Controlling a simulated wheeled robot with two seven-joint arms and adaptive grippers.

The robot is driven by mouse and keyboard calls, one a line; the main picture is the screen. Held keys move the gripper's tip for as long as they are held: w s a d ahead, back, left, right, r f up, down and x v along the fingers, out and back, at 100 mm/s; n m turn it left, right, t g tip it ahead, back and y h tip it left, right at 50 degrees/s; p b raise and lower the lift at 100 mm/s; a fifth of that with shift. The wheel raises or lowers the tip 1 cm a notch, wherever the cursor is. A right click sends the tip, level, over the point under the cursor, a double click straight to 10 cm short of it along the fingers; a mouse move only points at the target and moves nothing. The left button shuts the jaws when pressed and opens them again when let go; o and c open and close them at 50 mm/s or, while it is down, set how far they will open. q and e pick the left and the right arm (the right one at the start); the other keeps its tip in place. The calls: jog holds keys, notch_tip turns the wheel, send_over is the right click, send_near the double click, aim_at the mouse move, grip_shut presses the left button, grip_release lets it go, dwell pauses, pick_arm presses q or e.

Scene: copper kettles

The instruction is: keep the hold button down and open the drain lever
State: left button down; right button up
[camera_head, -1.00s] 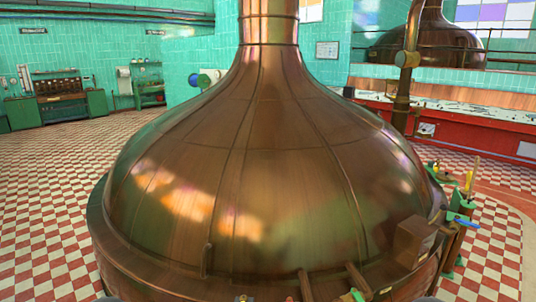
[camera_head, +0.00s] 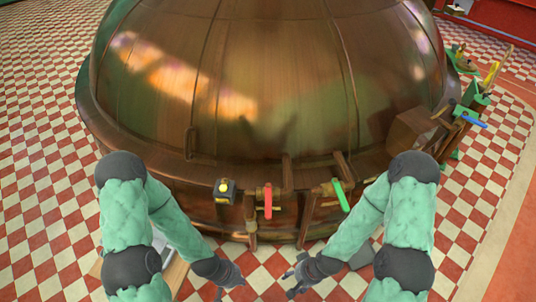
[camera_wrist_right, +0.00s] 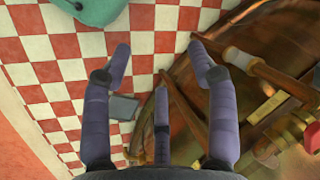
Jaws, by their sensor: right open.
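A small dark box with a yellow button (camera_head: 224,188) is on the front rim of the copper kettle (camera_head: 270,90). To its right are a red lever (camera_head: 268,203) and a green lever (camera_head: 341,195). I cannot tell from the pictures which is the drain lever. My left gripper (camera_head: 231,274) is below the button box, apart from it; its finger opening is unclear. My right gripper (camera_head: 296,277) is below the levers and touches none of them. In the right wrist view its fingers (camera_wrist_right: 160,58) are spread, with nothing between them.
A brown box (camera_head: 410,128) sits on the kettle's right rim. Beyond it are a blue handle (camera_head: 470,119) and a yellow handle (camera_head: 491,74). Red and white checked floor (camera_head: 45,190) lies open at the left.

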jog(key=w+a+r+n+g+p, duration=0.1)
jog(key=w+a+r, duration=0.15)
jog(key=w, duration=0.35)
jog(key=w+a+r+n+p, duration=0.1)
jog(key=w+a+r+p, duration=0.15)
jog(key=w, duration=0.45)
notch_tip(320, 180, up, 10)
jog(key=h+p, duration=0.1)
jog(key=h, duration=0.3)
send_over(268, 208)
jog(key=shift+f+t, duration=0.15)
jog(key=shift+t, duration=0.15)
jog(key=shift+w, duration=0.1)
jog(key=f+b, duration=0.2)
jog(key=f, duration=0.1)
jog(key=f+b, duration=0.2)
jog(key=f, duration=0.1)
jog(key=f+b, duration=0.1)
jog(key=f, duration=0.2)
jog(key=shift+s+b, duration=0.25)
jog(key=shift+b, duration=0.15)
jog(key=shift+w+d+f, duration=0.1)
jog(key=shift+w+f, duration=0.1)
jog(key=shift+f, duration=0.25)
jog(key=shift+r, duration=0.15)
jog(key=shift+r, duration=0.15)
